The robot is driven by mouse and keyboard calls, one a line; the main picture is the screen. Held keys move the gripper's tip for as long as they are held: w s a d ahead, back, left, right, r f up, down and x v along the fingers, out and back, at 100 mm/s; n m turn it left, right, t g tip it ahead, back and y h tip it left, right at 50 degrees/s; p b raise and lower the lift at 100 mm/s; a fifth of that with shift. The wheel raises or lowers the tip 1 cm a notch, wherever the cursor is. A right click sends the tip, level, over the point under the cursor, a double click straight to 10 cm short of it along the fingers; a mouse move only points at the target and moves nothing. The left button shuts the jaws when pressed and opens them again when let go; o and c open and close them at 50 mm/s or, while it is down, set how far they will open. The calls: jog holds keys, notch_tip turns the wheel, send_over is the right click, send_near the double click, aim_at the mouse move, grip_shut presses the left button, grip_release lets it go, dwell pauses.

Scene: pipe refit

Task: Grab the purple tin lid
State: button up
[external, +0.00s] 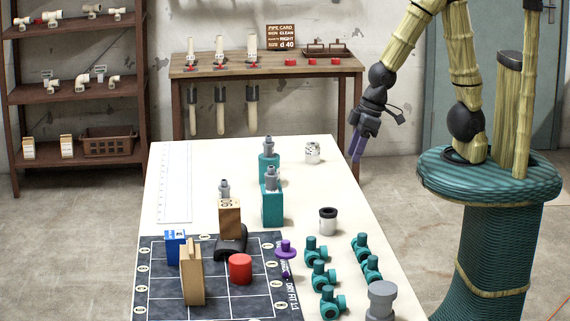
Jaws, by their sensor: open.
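A small purple lid-like piece (286,252), a flat disc with a raised knob, sits at the right edge of the dark grid mat (215,306) on the white table. A smaller dark purple bit shows just in front of it; I cannot tell whether it is a separate thing. My gripper (357,152) hangs beyond the table's right edge, well behind and to the right of the purple piece. Its purple fingers point down and are open, with nothing seen between them.
Teal pipe fittings (316,250) stand in rows right of the purple piece. A red cylinder (240,268) and wooden blocks (192,275) stand on the mat. A black-topped white jar (328,220) stands behind. The table's back left is mostly clear beside a white ruler sheet (175,185).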

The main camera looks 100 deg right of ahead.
aim_at(286, 258)
jog(key=w+a+f+t+b, duration=0.1)
jog(key=w+a+f+t, duration=0.2)
jog(key=w+a, duration=0.4)
jog(key=w+a+f+t+b, duration=0.1)
jog(key=w+a+f+t, duration=0.25)
jog(key=w+a, duration=0.35)
jog(key=w+a+r+n+t+y+b, duration=0.1)
jog(key=w+a+n+t+y, duration=0.1)
jog(key=a+t, duration=0.4)
jog(key=w+a+y, duration=0.1)
jog(key=a, duration=0.4)
jog(key=shift+a+r+t, duration=0.15)
jog(key=shift+r+t, duration=0.15)
jog(key=shift+t, duration=0.05)
notch_tip(286, 258, down, 6)
jog(key=shift+f, duration=0.15)
